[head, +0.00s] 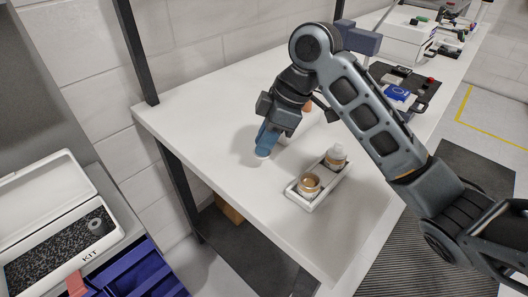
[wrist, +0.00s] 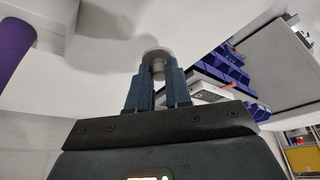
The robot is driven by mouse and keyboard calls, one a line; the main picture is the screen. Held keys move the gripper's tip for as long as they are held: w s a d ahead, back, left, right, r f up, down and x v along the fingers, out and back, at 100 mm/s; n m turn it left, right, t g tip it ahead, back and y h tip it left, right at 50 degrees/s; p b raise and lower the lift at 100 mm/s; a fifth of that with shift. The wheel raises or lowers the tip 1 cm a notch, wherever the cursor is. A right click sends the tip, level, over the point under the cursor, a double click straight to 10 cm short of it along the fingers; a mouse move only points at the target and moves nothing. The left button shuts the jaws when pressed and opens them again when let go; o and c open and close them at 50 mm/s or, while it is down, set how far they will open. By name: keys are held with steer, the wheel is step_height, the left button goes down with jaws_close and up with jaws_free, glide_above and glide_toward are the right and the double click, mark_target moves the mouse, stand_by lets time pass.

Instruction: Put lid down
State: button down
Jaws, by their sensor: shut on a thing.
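My gripper (head: 265,143) is over the left part of the white table, with its blue fingers pointing down. I cannot tell whether the lid touches the table. To the right stands a white tray (head: 309,206) with an open-looking amber jar (head: 309,187) in front and a second jar (head: 336,158) with a pale top behind.
The white table (head: 200,110) is clear around the gripper on the left. An orange-brown object (head: 308,105) is partly hidden behind my arm. A kit case (head: 70,240) and blue bins (head: 140,275) are at the lower left. A wall is behind.

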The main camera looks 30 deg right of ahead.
steer(key=shift+a+f, duration=0.15)
steer(key=shift+f, duration=1.95)
steer(key=shift+f, duration=0.15)
steer(key=c, duration=1.1)
jaws_free()
steer(key=shift+o, duration=0.2)
steer(key=v, duration=1.2)
steer(key=shift+r, duration=0.2)
